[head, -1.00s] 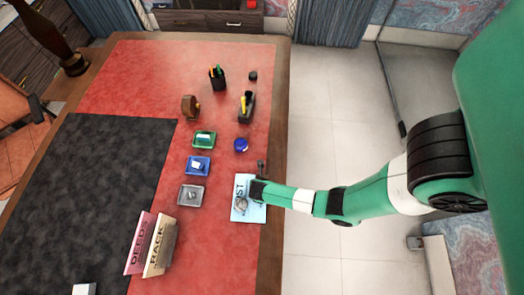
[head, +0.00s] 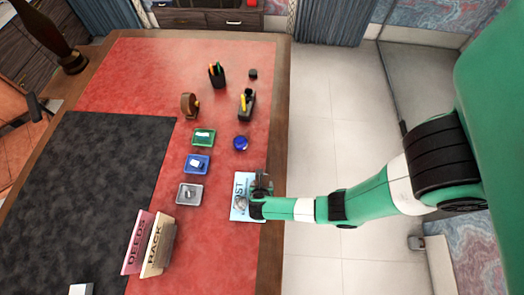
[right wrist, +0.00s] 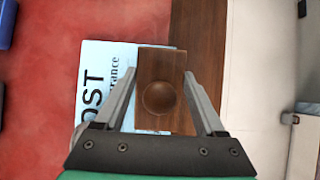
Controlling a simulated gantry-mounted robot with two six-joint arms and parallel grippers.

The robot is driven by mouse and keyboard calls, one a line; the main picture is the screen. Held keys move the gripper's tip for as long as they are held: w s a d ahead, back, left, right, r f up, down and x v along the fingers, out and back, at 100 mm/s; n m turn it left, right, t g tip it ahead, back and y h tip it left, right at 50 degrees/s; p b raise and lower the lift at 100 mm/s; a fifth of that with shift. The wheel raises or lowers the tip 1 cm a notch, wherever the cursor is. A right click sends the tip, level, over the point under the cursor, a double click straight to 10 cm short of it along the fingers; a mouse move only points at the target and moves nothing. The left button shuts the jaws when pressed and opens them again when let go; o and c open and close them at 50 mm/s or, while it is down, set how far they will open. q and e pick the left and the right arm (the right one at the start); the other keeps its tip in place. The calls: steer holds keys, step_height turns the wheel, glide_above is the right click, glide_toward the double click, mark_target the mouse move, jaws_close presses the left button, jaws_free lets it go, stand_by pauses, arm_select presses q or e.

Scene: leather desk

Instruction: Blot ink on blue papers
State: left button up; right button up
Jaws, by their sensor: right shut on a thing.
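A light blue paper (head: 240,205) with dark print lies near the desk's right edge. It also shows in the right wrist view (right wrist: 93,60), partly hidden by my gripper and the block. My right gripper (head: 259,192) is over the paper's right side. In the right wrist view its fingers (right wrist: 160,88) are shut on a brown wooden block with a round knob (right wrist: 157,62). The block covers part of the paper and reaches over its right edge. I cannot tell whether it touches the paper. My left gripper is not in view.
Green (head: 203,138), blue (head: 197,164) and grey (head: 189,194) trays stand left of the paper. A blue round pot (head: 241,143), tape dispenser (head: 247,104) and pen cup (head: 217,76) are farther back. Letter rack (head: 158,248) is front left. Red desktop below the paper is clear.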

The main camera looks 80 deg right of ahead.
steer(key=shift+a+h+b, duration=0.35)
steer(key=shift+h+b, duration=0.45)
steer(key=shift+b, duration=0.05)
steer(key=shift+a+r+h, duration=0.1)
steer(key=shift+r+h, duration=0.2)
steer(key=shift+r, duration=0.1)
steer(key=shift+d+y+p, duration=0.3)
steer(key=shift+y+p, duration=0.2)
steer(key=shift+p, duration=0.2)
steer(key=shift+d+f+y+p, duration=0.15)
steer(key=shift+f+y+p, duration=0.05)
steer(key=shift+y+p, duration=0.25)
steer(key=shift+f, duration=0.15)
